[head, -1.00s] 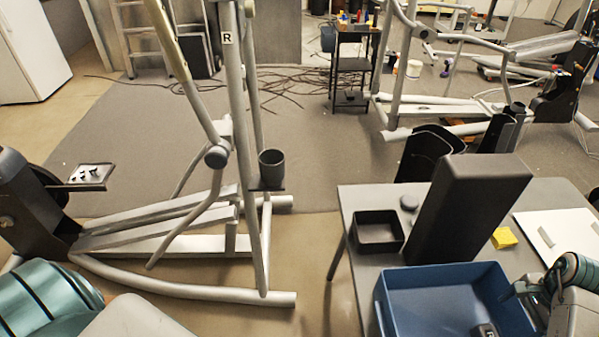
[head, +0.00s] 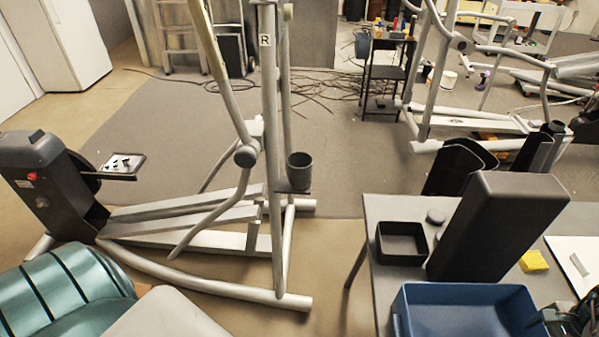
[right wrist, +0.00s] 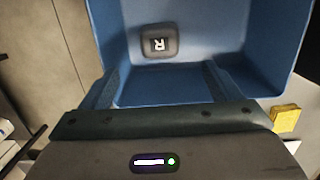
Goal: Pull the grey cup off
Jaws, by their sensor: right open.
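The grey cup (head: 299,171) stands upright in a holder on the upright post of the elliptical machine (head: 268,130), in the middle of the head view. My right gripper (right wrist: 165,85) is open and empty in the right wrist view. It points at the blue bin (right wrist: 210,50), far from the cup. The right arm shows only at the lower right edge of the head view. My left gripper is not in view; only the left arm shows at the lower left.
A grey table carries the blue bin (head: 465,312), a small black tray (head: 402,242), a tall dark box (head: 498,228) and a yellow sponge (head: 533,261). Floor is clear between the machine and the table. A small tray with screws (head: 122,164) sits at the machine's left.

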